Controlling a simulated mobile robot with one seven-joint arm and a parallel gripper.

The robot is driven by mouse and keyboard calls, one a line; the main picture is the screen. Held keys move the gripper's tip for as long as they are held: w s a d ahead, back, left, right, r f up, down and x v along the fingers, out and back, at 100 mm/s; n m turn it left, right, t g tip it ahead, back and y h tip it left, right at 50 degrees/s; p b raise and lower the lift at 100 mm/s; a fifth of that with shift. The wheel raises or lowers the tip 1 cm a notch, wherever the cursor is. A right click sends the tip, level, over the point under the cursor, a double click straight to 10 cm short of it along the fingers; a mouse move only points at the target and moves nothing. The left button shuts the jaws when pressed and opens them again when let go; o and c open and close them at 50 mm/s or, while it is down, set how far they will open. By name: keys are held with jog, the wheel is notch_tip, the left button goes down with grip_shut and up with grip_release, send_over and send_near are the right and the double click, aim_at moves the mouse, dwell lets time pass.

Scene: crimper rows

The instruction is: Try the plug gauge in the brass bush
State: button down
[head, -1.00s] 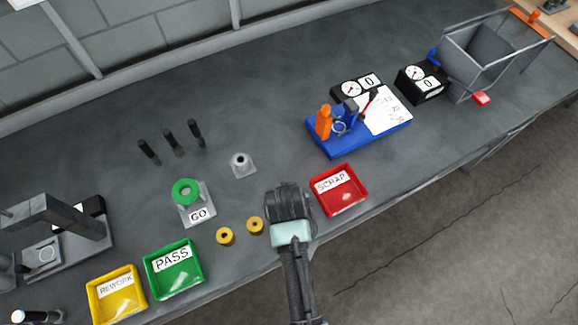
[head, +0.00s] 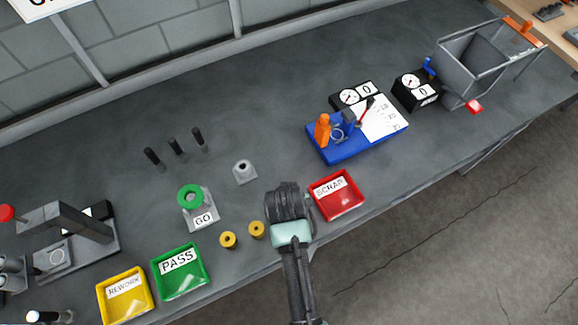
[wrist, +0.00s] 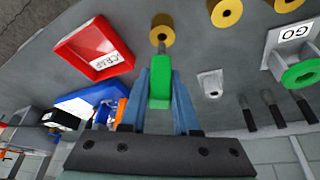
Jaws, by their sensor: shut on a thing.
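My gripper (wrist: 160,85) is shut on the green handle of the plug gauge (wrist: 159,88), whose grey pin points at a brass bush (wrist: 161,34). The pin tip overlaps the bush's near edge in the wrist view; I cannot tell whether it touches or enters the hole. In the head view my gripper (head: 289,205) hides the gauge and this bush. Two other brass bushes (head: 228,240) (head: 257,229) stand on the bench to its left. A green ring (head: 190,197) sits on a grey block labelled GO.
A red SCRAP tray (head: 353,206) lies close right of my gripper. Green PASS (head: 198,284) and yellow REWORK (head: 143,304) trays are at the left. A grey holed block (head: 244,172), several dark upright pins (head: 176,147) and a blue gauge fixture (head: 348,149) stand behind.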

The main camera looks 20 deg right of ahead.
jog(key=shift+r+p, duration=1.5)
jog(key=shift+r, duration=0.15)
